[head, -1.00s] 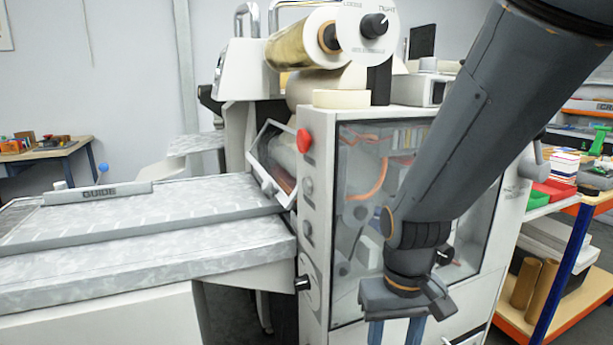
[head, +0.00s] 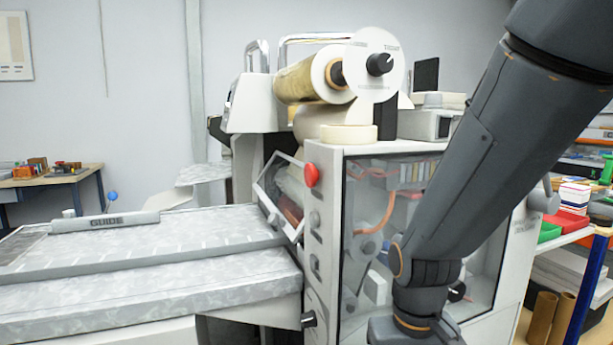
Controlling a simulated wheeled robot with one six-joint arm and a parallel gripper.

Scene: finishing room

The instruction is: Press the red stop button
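The red stop button (head: 312,175) is a round red knob near the top of the narrow white front panel of the laminating machine (head: 322,205). Nothing covers it in the head view. My arm comes down from the upper right in front of the machine's clear side window. Its wrist is at the bottom edge, to the right of and below the button and apart from it in the picture. My gripper's fingers are below the frame and cannot be seen.
A flat feed table (head: 150,285) with a guide bar (head: 104,222) extends left from the machine. A film roll (head: 308,80) sits on top. A black knob (head: 308,319) is low on the front panel. A shelf with bins (head: 572,222) stands at right.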

